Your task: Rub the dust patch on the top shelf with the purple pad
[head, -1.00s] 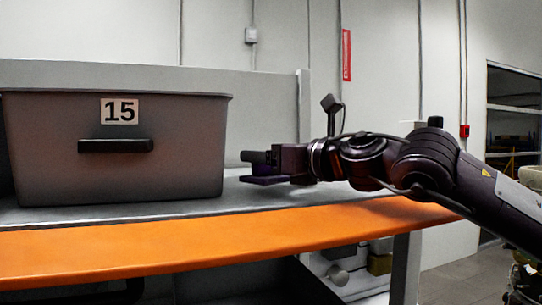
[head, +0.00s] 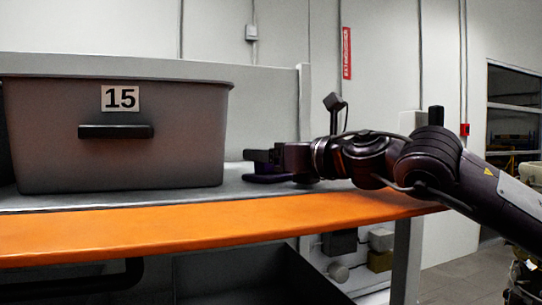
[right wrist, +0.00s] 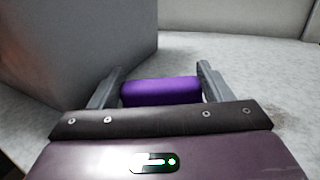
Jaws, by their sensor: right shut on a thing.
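My right gripper (head: 262,164) reaches in from the right over the grey top shelf (head: 236,190), right of the bin. It is shut on the purple pad (right wrist: 160,91), which sits between its two fingers in the right wrist view. In the head view the pad (head: 268,179) is a dark purple strip under the fingers, low at the shelf surface. I cannot tell for sure whether it touches. The shelf top (right wrist: 255,95) looks mottled grey in the right wrist view, and I cannot make out a distinct dust patch. My left gripper is not in view.
A large grey bin (head: 120,160) labelled 15 stands on the shelf close left of the gripper. An orange edge (head: 150,235) runs along the shelf front. A back panel (head: 265,100) and an end post (head: 304,105) bound the shelf. Boxes (head: 380,250) sit below.

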